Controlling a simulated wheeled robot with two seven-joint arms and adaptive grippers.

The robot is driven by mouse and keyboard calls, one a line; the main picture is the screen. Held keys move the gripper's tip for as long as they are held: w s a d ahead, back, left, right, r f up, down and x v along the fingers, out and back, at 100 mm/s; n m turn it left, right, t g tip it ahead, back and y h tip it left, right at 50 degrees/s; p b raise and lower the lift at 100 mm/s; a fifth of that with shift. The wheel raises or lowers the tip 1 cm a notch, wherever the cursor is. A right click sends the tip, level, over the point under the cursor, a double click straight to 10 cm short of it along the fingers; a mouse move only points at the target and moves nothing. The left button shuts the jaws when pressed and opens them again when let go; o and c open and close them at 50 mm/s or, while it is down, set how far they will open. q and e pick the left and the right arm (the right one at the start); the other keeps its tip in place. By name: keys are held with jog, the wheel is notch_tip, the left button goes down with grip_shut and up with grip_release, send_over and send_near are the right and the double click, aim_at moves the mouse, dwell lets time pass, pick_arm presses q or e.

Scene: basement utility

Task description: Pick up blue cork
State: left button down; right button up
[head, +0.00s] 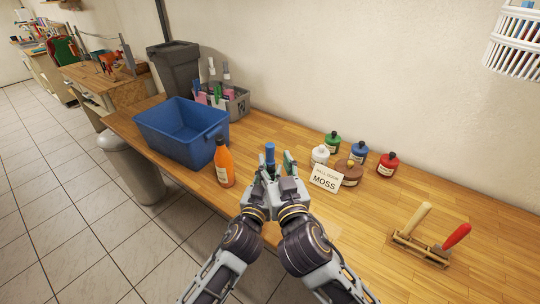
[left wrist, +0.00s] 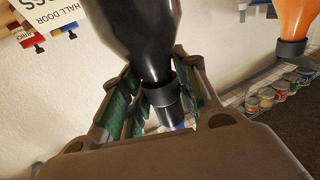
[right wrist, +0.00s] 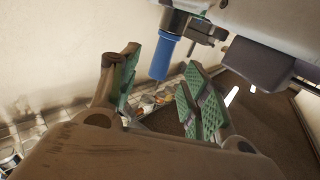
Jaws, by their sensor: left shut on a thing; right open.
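The blue cork (head: 270,150) stands up between my two grippers in the head view. It sits in the dark neck of a bottle (left wrist: 140,30), which the left wrist view shows upside down. My left gripper (left wrist: 160,98) is shut on this bottle around its neck, just below the cork. In the head view the bottle's body is hidden by my arms. My right gripper (right wrist: 162,62) is open, and the blue cork (right wrist: 161,58) shows at the gap between its green-padded fingertips. I cannot tell whether it touches them.
An orange bottle (head: 224,165) and a blue bin (head: 172,140) stand to the left. A Hall Door Moss card (head: 324,179) and several paint bottles (head: 387,164) stand close on the right. The wooden bench (head: 470,215) has free room there.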

aim_at(271, 154)
jog(key=shift+w, duration=0.4)
jog(key=shift+w+a, duration=0.1)
jog(key=shift+x, duration=2.5)
jog(key=c, duration=1)
